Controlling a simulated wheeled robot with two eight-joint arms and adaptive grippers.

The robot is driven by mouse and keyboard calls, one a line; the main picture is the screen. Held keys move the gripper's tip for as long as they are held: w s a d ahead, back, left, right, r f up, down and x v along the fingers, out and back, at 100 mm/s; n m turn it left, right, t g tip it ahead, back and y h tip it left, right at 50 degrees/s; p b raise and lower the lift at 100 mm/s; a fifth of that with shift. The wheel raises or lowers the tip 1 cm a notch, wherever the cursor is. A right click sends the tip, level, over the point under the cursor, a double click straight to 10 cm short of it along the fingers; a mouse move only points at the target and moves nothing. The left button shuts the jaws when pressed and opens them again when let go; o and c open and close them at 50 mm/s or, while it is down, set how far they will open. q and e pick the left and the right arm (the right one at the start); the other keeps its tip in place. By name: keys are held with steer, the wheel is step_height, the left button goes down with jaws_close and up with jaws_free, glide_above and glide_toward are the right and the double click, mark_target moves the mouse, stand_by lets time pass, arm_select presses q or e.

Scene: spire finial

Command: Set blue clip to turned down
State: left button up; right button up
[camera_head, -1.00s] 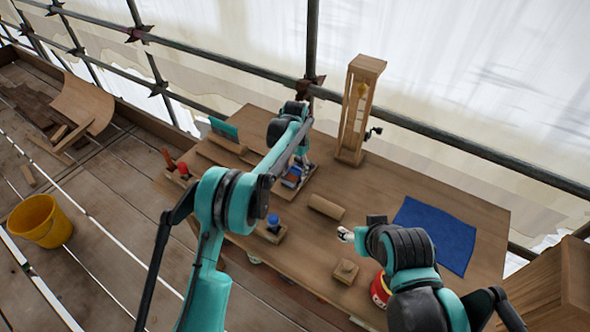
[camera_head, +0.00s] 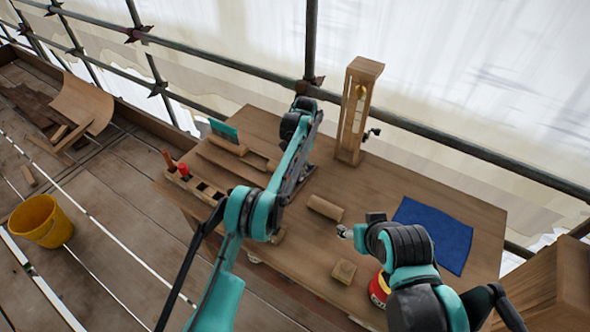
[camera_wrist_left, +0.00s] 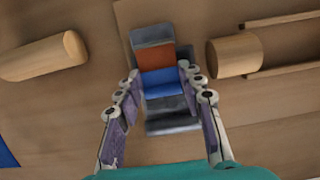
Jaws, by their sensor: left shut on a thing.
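The blue clip (camera_wrist_left: 160,84) shows in the left wrist view, in a row of bands between an orange one (camera_wrist_left: 155,57) and dark grey ones (camera_wrist_left: 170,115) on a wooden board. My left gripper (camera_wrist_left: 159,76) has a fingertip against each side of the blue clip and is shut on it. In the head view my left arm hides the clip and the gripper's tips. My right gripper (camera_head: 345,231) hangs over the right part of the table, away from the clip; its jaws are too small to read.
A blue cloth (camera_head: 440,232) is at right. A tall wooden frame (camera_head: 357,110) stands at the back. A tool rack (camera_head: 205,190) is at the left edge.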

arm_select(q)
steer(key=o, duration=1.2)
steer(key=shift+c, duration=0.2)
